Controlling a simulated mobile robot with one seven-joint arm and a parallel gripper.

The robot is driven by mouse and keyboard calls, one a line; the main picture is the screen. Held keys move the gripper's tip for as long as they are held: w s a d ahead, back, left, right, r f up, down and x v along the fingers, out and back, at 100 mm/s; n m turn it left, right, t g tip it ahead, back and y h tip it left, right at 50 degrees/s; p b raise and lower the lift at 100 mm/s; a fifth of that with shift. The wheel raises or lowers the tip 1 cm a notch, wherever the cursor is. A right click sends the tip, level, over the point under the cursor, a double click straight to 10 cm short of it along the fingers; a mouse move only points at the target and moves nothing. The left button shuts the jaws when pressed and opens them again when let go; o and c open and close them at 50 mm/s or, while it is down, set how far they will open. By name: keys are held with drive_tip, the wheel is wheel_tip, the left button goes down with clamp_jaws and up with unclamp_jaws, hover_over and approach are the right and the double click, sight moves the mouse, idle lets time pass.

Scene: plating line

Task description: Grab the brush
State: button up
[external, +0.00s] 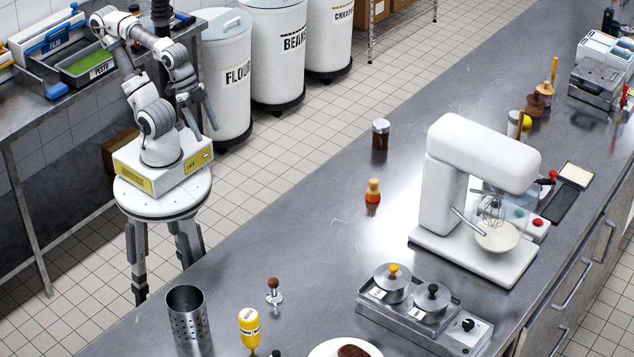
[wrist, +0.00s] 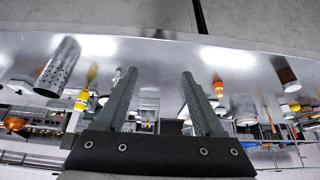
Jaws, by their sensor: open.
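A small thing with an orange lower part and a wooden knob top (external: 373,191) stands upright on the steel counter. It looks most like a short brush, but it is too small to be sure. It also seems to show in the wrist view (wrist: 218,86), just right of my right finger. My gripper (external: 205,115) hangs at the left, off the counter and well away from it. In the wrist view my gripper (wrist: 160,73) has its two fingers wide apart with nothing held between them.
The steel counter (external: 310,200) has free room around the orange thing. A dark jar (external: 380,135) stands behind it and a white mixer (external: 445,190) to its right. A perforated steel cylinder (external: 188,318), a knobbed tool (external: 274,292) and a yellow bottle (external: 249,330) stand nearer the front.

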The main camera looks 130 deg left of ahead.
drive_tip(key=shift+w, duration=0.1)
drive_tip(key=w+d+f+n+t+h+b, duration=0.1)
drive_tip(key=w+n+t+h+b, duration=0.1)
drive_tip(key=w, duration=1.1)
drive_tip(key=n+t+y+b, duration=0.1)
drive_tip(key=n+y+b, duration=0.2)
drive_tip(key=n+y, duration=0.7)
approach(373, 190)
drive_tip(key=s+d, duration=0.1)
drive_tip(key=d+m+y, duration=0.1)
drive_tip(key=d, duration=0.1)
drive_tip(key=s+d+m, duration=0.1)
drive_tip(key=shift+s+d+r+y, duration=0.2)
drive_tip(key=shift+s+r+y, duration=0.05)
drive_tip(key=shift+s+y, duration=0.15)
drive_tip(key=shift+w+a+f+y, duration=0.1)
drive_tip(key=shift+a+f+y, duration=0.2)
drive_tip(key=shift+a, duration=0.35)
drive_tip(key=b+x, duration=0.1)
drive_tip(key=x, duration=1)
drive_tip(key=shift+r, duration=0.1)
drive_tip(key=shift+r+x, duration=0.2)
drive_tip(key=shift+x, duration=1.2)
drive_tip(key=shift+r+x, duration=0.2)
drive_tip(key=shift+x, duration=1.25)
drive_tip(key=shift+w+a, duration=0.1)
